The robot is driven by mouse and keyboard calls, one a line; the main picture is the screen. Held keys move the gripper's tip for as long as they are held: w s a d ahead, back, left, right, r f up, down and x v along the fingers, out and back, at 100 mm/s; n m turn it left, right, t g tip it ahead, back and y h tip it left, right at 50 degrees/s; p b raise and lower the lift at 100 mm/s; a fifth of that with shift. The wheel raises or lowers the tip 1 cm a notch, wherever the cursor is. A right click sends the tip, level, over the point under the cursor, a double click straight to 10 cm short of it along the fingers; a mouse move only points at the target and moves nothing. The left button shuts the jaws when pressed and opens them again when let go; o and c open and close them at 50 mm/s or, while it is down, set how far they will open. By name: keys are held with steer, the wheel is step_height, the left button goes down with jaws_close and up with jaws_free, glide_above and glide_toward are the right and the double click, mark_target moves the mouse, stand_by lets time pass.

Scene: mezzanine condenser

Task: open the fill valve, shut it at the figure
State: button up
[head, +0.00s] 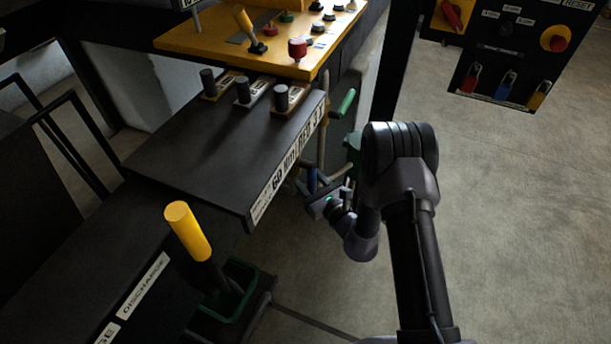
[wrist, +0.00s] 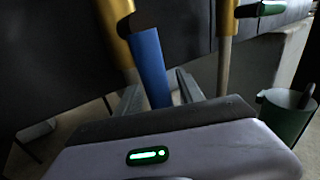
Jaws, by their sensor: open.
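A blue lever handle (wrist: 150,66) hangs from a yellow-brass pipe (wrist: 116,25) in the wrist view. In the head view the blue handle (head: 312,179) is small and partly covered by my gripper (head: 324,184), below the dark bench's right edge. My gripper (wrist: 159,82) is open, with one finger on each side of the blue handle. I cannot tell whether either finger touches it. A green handle (head: 344,103) sticks out further back, also at the wrist view's top right (wrist: 268,9). I see no label marking the fill valve and no readable gauge figure.
The dark bench (head: 200,150) with black knobs stands left of my arm. A yellow-topped lever (head: 187,231) rises near front. A yellow control panel (head: 260,35) is behind; a hanging switch box (head: 505,50) is upper right. A green bucket (wrist: 287,118) stands right. Right floor is clear.

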jaws_close()
stand_by(1.3)
